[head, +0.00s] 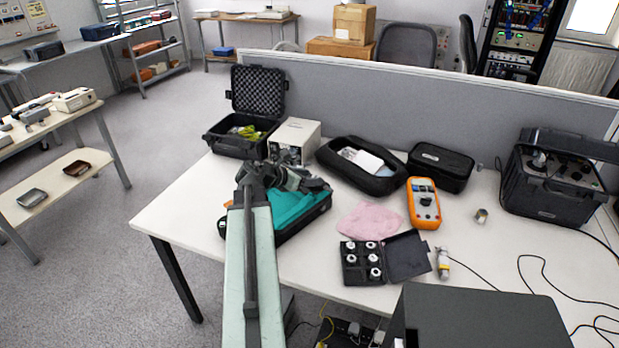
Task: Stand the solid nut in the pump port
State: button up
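My gripper (312,184) is at the end of my arm, above the teal case (303,215); its fingers are too small and dark to tell open from shut. A small open black box (349,278) holds several round metal pieces (375,273). A lone small metal piece (481,215) stands on the table to the right of the orange meter. I cannot tell which piece is the solid nut. The open black instrument case (555,200) at the right has knobs and fittings on its panel. I cannot make out a pump port there.
The white table (180,205) also bears a pink cloth (369,221), an orange meter (424,203), black cases (440,166) and a white box (297,138). A dark box (480,318) is at the front. A grey partition (400,105) closes the back. Cables lie at right.

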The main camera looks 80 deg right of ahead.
jog(key=p+v, duration=0.3)
jog(key=v, duration=0.4)
jog(key=shift+s+r, duration=0.1)
jog(key=shift+s, duration=0.05)
jog(key=shift+w+a+r, duration=0.1)
jog(key=shift+w+a, duration=0.15)
jog(key=shift+w, duration=0.1)
